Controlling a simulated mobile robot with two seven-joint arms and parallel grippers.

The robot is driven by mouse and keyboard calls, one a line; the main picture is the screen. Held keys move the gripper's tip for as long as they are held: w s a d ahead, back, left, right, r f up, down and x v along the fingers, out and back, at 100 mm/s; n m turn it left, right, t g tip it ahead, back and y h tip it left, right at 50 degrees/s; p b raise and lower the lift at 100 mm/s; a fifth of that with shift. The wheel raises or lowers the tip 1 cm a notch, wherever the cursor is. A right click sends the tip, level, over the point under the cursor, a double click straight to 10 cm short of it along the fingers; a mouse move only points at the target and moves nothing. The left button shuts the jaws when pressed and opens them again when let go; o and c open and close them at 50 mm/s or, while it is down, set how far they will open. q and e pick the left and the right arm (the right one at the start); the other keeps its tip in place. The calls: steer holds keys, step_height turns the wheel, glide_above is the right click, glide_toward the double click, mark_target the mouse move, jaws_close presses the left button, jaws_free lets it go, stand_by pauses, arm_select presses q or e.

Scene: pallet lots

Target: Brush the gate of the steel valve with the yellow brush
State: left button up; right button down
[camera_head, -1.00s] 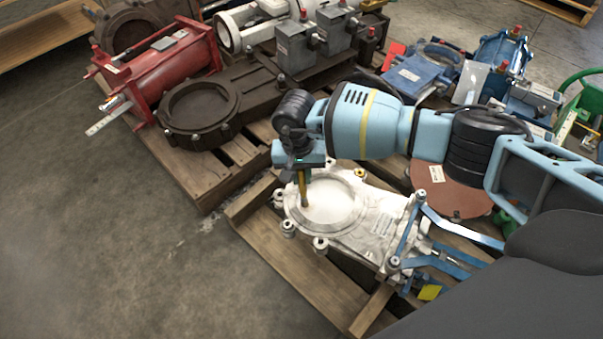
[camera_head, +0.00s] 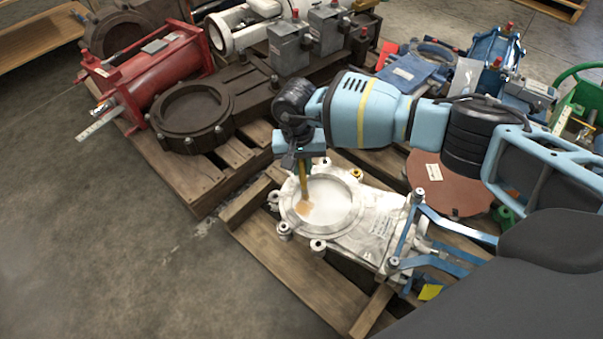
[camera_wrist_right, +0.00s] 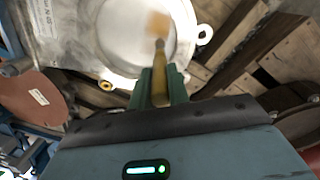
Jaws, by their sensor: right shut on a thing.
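The steel valve (camera_head: 372,232) lies flat on a wooden pallet, with blue brackets at its right end. Its round pale gate (camera_head: 335,200) faces up inside a ring. The gate also shows in the right wrist view (camera_wrist_right: 118,40). My right gripper (camera_head: 302,163) is above the gate's left part, shut on the yellow brush (camera_head: 303,182), which points down. My left gripper is not in view.
A dark brown valve (camera_head: 190,110) and a red cylinder actuator (camera_head: 150,70) sit on the pallet behind. A reddish-brown disc (camera_head: 445,188) lies right of the steel valve. Bare concrete floor (camera_head: 130,270) is free at the left.

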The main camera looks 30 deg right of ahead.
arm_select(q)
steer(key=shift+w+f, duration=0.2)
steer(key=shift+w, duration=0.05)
arm_select(e)
steer(key=shift+w+d, duration=0.25)
steer(key=shift+w, duration=0.05)
steer(key=shift+s, duration=0.1)
arm_select(q)
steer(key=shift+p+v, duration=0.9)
steer(key=shift+p, duration=0.25)
arm_select(e)
steer(key=shift+s+d+r, duration=0.2)
steer(key=shift+s+d, duration=0.4)
steer(key=shift+s, duration=0.3)
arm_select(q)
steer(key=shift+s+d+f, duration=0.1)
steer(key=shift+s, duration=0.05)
arm_select(e)
steer(key=shift+w, duration=0.1)
steer(key=shift+w+a+f+b, duration=0.2)
steer(key=shift+w+a+b, duration=0.15)
steer(key=shift+b, duration=0.25)
steer(key=shift+w+a+b, duration=0.35)
steer(key=shift+w+b, duration=0.25)
steer(key=shift+b, duration=0.1)
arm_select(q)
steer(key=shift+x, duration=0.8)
arm_select(e)
steer(key=shift+s+d, duration=0.1)
steer(key=shift+s, duration=0.05)
